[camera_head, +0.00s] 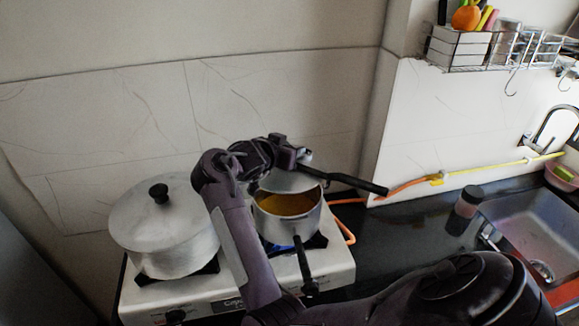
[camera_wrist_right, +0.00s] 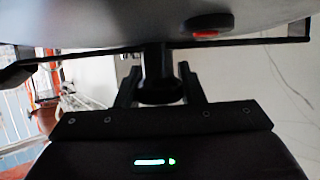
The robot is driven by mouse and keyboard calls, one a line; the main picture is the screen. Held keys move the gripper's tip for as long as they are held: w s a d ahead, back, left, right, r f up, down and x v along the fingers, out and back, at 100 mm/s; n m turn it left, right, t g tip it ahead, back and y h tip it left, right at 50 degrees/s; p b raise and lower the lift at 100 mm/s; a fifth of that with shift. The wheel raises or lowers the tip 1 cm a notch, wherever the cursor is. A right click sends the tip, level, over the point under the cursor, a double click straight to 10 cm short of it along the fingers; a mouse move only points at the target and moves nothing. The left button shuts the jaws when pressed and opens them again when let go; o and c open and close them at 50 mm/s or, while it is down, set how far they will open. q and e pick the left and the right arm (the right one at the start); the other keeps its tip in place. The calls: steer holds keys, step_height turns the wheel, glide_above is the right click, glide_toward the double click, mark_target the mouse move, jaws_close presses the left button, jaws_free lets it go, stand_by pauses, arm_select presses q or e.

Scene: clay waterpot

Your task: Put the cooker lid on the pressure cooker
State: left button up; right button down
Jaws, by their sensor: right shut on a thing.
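The pressure cooker (camera_head: 287,222) is the open silver pot with orange-yellow contents on the right burner, its black handle (camera_head: 304,268) pointing to the front. The grey cooker lid (camera_head: 293,181) is tilted over the pot's back rim; whether they touch is unclear. Its long black handle (camera_head: 345,181) points right. My right gripper (camera_head: 299,155) is at the lid's top. In the right wrist view, the right gripper (camera_wrist_right: 160,92) is shut on a black knob-like part of the lid (camera_wrist_right: 110,22). My left gripper is not in view.
A large lidded pot (camera_head: 165,235) stands on the left burner of the white stove (camera_head: 200,297). A tiled wall is close behind. An orange-yellow hose (camera_head: 410,185) runs along the right wall. A dark bottle (camera_head: 465,208) stands near the sink (camera_head: 530,225); a wire rack (camera_head: 490,50) hangs above.

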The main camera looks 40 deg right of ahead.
step_height(320, 180, down, 3)
steer(key=shift+r+p, duration=0.1)
steer(key=shift+p, duration=0.2)
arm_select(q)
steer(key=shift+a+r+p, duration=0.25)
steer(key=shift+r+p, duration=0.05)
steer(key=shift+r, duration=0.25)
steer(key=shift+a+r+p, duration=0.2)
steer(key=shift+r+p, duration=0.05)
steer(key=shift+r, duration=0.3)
arm_select(e)
step_height(320, 180, down, 4)
steer(key=shift+f, duration=0.25)
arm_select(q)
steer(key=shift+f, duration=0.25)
arm_select(e)
steer(key=shift+f, duration=0.4)
steer(key=c, duration=0.9)
jaws_free()
steer(key=shift+c, duration=0.2)
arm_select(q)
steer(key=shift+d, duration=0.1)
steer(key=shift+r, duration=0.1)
